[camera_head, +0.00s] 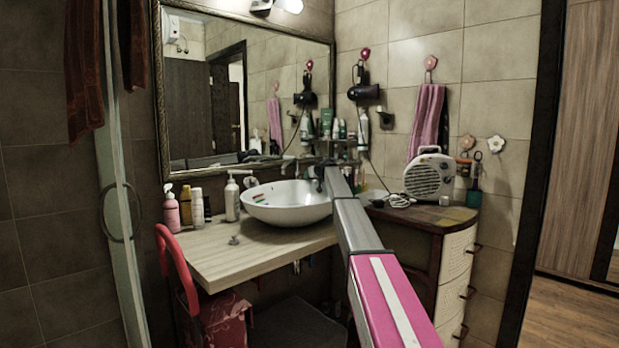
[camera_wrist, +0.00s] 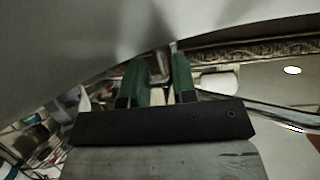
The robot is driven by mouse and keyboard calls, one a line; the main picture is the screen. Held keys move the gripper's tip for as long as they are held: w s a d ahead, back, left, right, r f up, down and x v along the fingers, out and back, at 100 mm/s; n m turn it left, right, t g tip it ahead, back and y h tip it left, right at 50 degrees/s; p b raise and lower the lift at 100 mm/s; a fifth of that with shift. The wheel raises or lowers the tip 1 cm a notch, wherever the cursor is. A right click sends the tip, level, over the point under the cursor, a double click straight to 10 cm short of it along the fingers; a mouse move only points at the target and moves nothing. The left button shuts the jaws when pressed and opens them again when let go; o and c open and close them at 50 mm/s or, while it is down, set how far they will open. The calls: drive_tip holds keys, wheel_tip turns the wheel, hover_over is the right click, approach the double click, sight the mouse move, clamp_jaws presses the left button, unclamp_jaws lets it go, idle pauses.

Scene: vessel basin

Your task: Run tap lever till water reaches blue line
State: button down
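A white oval basin (camera_head: 290,212) stands on the wooden counter in the head view. Small coloured marks (camera_head: 259,198) show on its inner left wall, but they are too small for me to single out a blue line. I cannot make out water in it. The tap (camera_head: 313,172) is at the basin's back right edge, partly hidden by my arm. My gripper (camera_wrist: 160,62) is close to the tap, with its two green fingers apart in the wrist view. A thin pale piece shows between the fingertips; I cannot tell whether it is the lever or whether they touch it.
Several bottles (camera_head: 185,205) stand on the counter (camera_head: 213,257) left of the basin. A small metal knob (camera_head: 233,240) is near its front edge. A heater (camera_head: 429,177) and a coiled cord sit on the cabinet at right. The mirror (camera_head: 240,75) hangs behind. A red chair (camera_head: 178,265) is at front left.

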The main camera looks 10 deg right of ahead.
drive_tip(key=shift+w+a+r, duration=0.1)
drive_tip(key=shift+w+r, duration=0.15)
drive_tip(key=shift+r, duration=0.5)
drive_tip(key=c, duration=0.9)
unclamp_jaws()
drive_tip(key=shift+s, duration=0.15)
drive_tip(key=v, duration=1)
drive_tip(key=shift+s+r, duration=0.15)
drive_tip(key=shift+s, duration=0.1)
